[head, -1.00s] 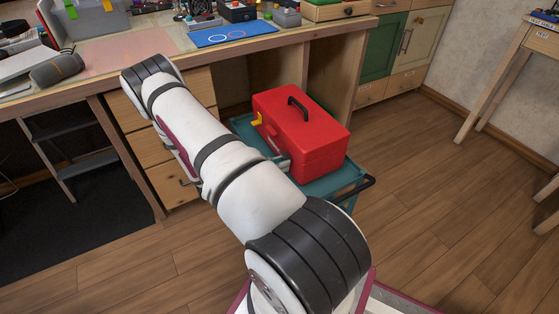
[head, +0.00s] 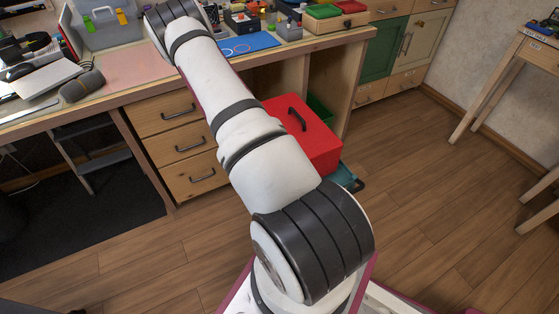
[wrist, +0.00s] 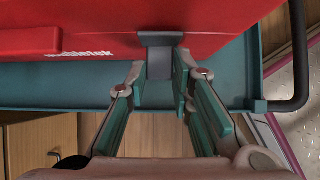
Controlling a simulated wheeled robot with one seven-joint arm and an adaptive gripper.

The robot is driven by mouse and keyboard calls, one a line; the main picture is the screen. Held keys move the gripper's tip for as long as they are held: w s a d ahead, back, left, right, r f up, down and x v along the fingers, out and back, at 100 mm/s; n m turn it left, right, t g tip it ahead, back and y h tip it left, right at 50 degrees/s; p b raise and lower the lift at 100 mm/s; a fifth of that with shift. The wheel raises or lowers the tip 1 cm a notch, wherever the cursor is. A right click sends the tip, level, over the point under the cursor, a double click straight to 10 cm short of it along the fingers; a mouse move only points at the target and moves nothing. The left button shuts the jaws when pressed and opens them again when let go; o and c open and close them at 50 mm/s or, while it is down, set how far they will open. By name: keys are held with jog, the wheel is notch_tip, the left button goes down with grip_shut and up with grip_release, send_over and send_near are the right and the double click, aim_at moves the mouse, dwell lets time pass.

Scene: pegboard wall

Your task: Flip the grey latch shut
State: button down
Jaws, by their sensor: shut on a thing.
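The red toolbox (head: 312,135) stands on a teal cart (head: 346,174), partly covered by my arm in the head view. In the wrist view its red side (wrist: 220,25) fills the top. The grey latch (wrist: 160,40), a T-shaped piece with a wide top, hangs at the middle of that side. My gripper (wrist: 160,72) has its fingertips at either side of the latch's narrower lower part and is shut on it. The latch's hinge and catch are not clear to see. My gripper and the latch are hidden in the head view.
A red ledge with white lettering (wrist: 30,42) juts out left of the latch. The cart's dark handle (wrist: 298,60) is at the right. A workbench with drawers (head: 185,145) stands behind and left of my arm. A green bin (head: 320,112) shows behind the toolbox.

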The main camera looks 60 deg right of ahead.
jog(key=shift+r+t+y+p, duration=0.15)
jog(key=shift+t+y+p, duration=0.15)
jog(key=shift+y+p, duration=0.2)
jog(key=c, duration=1.4)
grip_release()
jog(key=shift+d, duration=0.1)
jog(key=v, duration=1.2)
